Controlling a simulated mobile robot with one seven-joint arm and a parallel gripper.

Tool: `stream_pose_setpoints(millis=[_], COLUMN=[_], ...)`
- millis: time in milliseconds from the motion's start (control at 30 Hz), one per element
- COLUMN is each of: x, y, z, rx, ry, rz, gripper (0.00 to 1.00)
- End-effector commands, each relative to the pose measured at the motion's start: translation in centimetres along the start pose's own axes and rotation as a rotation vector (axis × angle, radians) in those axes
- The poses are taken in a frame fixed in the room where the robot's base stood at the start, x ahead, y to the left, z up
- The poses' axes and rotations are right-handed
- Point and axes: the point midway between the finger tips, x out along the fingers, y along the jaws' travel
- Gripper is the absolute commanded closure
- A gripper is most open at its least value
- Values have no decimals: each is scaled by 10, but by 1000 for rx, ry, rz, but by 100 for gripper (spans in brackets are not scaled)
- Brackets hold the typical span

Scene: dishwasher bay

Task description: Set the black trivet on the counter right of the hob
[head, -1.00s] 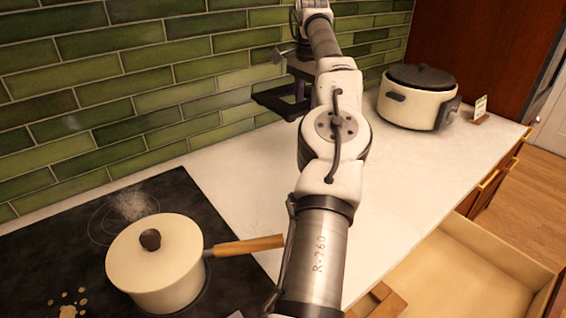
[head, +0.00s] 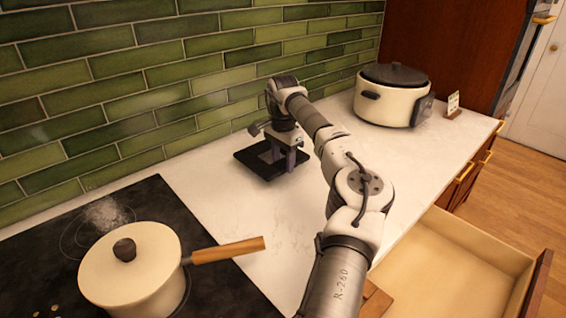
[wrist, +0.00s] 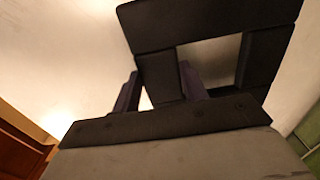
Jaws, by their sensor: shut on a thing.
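The black trivet (head: 247,162) is a flat square frame with openings. It lies about level at the counter (head: 215,205), right of the black hob (head: 45,240) and near the tiled wall. My gripper (head: 286,158) points down and is shut on the trivet. The wrist view shows the trivet's dark bars (wrist: 212,22) close up, with the purple-grey fingers of my gripper (wrist: 158,90) at one bar. Whether the trivet touches the counter or hovers just above it, I cannot tell. My gripper hides part of its right side.
A cream pot (head: 135,270) with a lid stands on the hob, its wooden handle (head: 228,250) reaching over the counter. A cream cooker (head: 392,100) and a small card (head: 453,104) stand farther right. An open drawer (head: 450,255) juts out in front. Counter around the trivet is clear.

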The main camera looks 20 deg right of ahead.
Motion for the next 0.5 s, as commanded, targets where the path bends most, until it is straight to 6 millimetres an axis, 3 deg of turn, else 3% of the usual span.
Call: stream_pose_setpoints(millis=[100,467,500], x=[13,17,18], y=[0,0,0], z=[0,0,0], rx=[-1,-1,-1], ry=[-1,0,0], rz=[-2,-2,0], gripper=[93,93,52])
